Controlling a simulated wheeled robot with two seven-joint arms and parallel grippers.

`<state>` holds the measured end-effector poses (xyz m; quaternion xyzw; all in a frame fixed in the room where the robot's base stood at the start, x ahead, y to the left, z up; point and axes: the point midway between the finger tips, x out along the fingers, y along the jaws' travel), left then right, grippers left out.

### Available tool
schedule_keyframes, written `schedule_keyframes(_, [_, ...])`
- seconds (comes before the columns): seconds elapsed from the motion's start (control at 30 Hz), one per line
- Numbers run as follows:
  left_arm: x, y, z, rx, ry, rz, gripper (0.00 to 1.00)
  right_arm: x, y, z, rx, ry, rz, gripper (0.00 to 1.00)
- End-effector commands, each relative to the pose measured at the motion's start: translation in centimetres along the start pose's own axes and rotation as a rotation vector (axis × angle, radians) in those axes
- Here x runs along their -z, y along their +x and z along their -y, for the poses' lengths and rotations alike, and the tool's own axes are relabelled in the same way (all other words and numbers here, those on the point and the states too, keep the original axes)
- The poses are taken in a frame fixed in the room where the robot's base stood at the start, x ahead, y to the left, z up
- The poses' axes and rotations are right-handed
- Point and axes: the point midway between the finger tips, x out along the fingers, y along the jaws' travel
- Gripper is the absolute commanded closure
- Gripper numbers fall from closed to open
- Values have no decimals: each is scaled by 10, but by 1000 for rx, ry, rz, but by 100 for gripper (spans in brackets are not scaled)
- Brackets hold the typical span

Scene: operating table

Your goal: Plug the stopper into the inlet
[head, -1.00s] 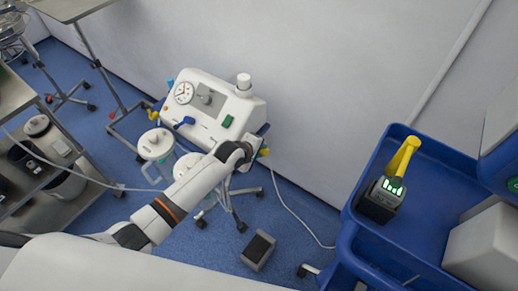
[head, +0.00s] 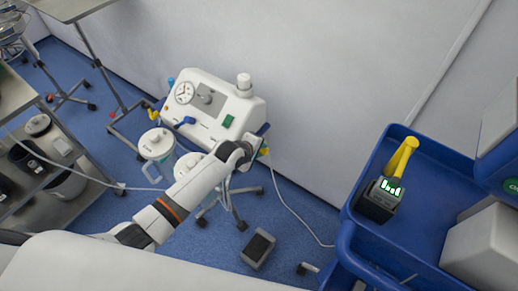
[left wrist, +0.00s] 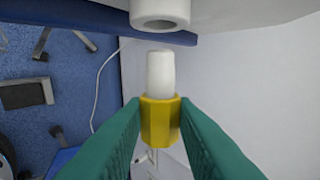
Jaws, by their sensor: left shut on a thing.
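The stopper (left wrist: 160,115) has a yellow faceted body and a white tip. My left gripper (left wrist: 160,122) has green fingers shut on the yellow body. The white tip points at the inlet (left wrist: 160,18), a white round opening at the top of the left wrist view. A small gap shows between tip and inlet, and they look roughly lined up sideways. In the head view my left gripper (head: 256,152) is at the right side of the white machine (head: 215,105), and a bit of yellow shows there. The inlet is not clear in that view. My right gripper is not in view.
White canisters (head: 157,144) stand in front of the machine. A blue cart (head: 425,225) at the right carries a dark device with a yellow handle (head: 403,157). A pedal (head: 258,249) and a cable (head: 292,212) lie on the blue floor. A wall (head: 340,80) is behind.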

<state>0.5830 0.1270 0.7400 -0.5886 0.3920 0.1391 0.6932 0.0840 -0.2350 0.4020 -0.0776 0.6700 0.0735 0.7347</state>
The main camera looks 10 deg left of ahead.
Motion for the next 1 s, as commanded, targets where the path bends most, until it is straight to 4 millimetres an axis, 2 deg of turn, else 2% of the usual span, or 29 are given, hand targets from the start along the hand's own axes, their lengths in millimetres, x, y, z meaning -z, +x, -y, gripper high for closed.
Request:
schedule_keyframes(0.37, [-1, 0, 0, 0, 0, 0, 100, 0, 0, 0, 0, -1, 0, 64])
schedule_keyframes(1.0, [-17, 0, 1, 0, 0, 0, 100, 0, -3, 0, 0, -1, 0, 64])
